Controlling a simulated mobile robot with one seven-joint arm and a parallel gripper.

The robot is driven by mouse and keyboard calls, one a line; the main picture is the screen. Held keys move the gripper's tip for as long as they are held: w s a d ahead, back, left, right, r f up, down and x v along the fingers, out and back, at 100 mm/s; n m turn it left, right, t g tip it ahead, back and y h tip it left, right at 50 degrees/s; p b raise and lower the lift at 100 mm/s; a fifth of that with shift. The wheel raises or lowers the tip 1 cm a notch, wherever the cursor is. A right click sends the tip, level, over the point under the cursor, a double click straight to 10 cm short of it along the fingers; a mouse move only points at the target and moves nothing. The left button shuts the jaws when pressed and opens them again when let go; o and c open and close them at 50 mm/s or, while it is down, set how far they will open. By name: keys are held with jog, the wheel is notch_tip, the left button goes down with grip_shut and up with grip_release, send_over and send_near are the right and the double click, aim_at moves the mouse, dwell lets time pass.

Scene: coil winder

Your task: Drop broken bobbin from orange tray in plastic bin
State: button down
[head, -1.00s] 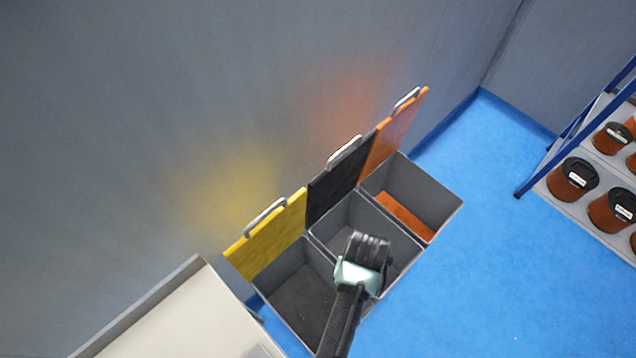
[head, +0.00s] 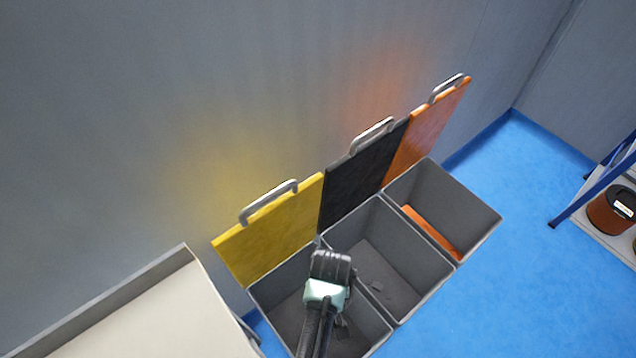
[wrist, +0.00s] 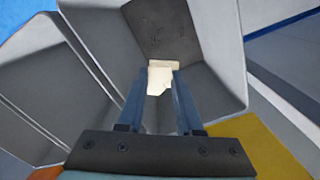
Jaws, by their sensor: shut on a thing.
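My gripper (head: 330,268) is over the yellow-lidded bin (head: 283,338), the nearest in a row of three grey bins. In the wrist view my gripper (wrist: 160,85) is shut on a small cream-coloured broken bobbin (wrist: 159,76), with the open bin below it. The bobbin is hidden in the head view. The yellow lid (head: 270,228) stands open against the wall; it also shows at the lower right of the wrist view (wrist: 262,145). No label tells which bin is for plastic. The orange tray is not clearly in view.
The middle bin (head: 375,240) has an open black lid (head: 362,178) and grey scraps inside. The far bin (head: 450,195) has an open orange lid (head: 427,130) and an orange piece inside. A pale tabletop (head: 160,315) is at lower left. A blue-framed shelf (head: 600,185) is at right.

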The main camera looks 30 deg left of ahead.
jog(key=shift+f+b, duration=1.15)
jog(key=shift+f, duration=0.4)
jog(key=c, duration=0.5)
grip_release()
jog(key=shift+r, duration=0.15)
notch_tip(320, 180, up, 13)
jog(key=p, duration=0.3)
jog(key=shift+w, duration=0.1)
